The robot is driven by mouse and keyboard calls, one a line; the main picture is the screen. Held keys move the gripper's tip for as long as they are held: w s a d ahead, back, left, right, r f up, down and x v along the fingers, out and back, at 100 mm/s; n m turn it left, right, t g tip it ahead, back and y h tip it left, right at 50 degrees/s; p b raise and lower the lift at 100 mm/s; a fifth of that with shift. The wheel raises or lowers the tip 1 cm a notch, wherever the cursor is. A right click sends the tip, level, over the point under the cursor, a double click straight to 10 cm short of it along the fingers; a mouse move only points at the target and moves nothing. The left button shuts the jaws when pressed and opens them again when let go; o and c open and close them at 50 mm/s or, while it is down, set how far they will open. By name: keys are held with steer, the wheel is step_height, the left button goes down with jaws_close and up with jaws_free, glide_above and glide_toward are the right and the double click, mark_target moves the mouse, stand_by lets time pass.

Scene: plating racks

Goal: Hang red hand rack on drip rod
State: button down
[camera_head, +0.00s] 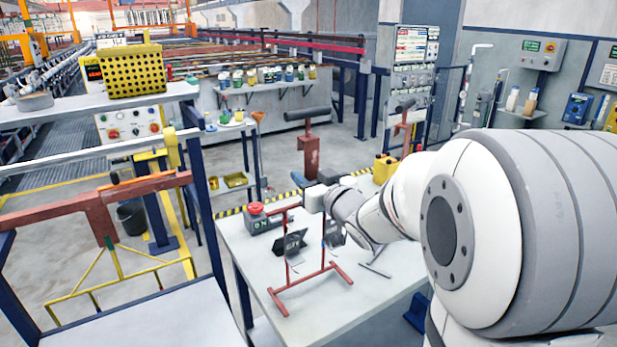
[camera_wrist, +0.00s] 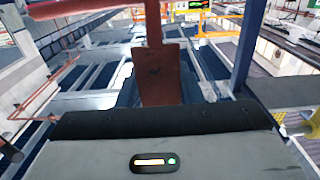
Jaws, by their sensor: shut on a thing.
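My gripper (camera_head: 318,198) is at the end of my arm, above the light worktable (camera_head: 330,315) in the head view. It is shut on the red hand rack, whose dark red plate (camera_wrist: 158,75) stands up in front of the gripper in the wrist view. The part between the jaws is hidden. In the head view a thin red frame (camera_head: 308,283) with two uprights shows just below the gripper; I cannot tell whether its lower bars touch the table. A dark red rod (camera_head: 60,207) on blue posts is at the left, apart from my gripper. A yellow frame (camera_head: 120,285) hangs below it.
A red stop button (camera_head: 256,208) on a box and a black sign (camera_head: 290,243) are on the worktable. A yellow perforated basket (camera_head: 131,72) stands on a shelf behind. Open floor lies between the table and the blue posts.

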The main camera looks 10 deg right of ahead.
mark_target(313, 167)
steer(key=shift+r, duration=0.15)
steer(key=shift+r+p, duration=1)
steer(key=shift+r, duration=0.5)
steer(key=shift+w+f, duration=0.1)
steer(key=shift+w, duration=0.05)
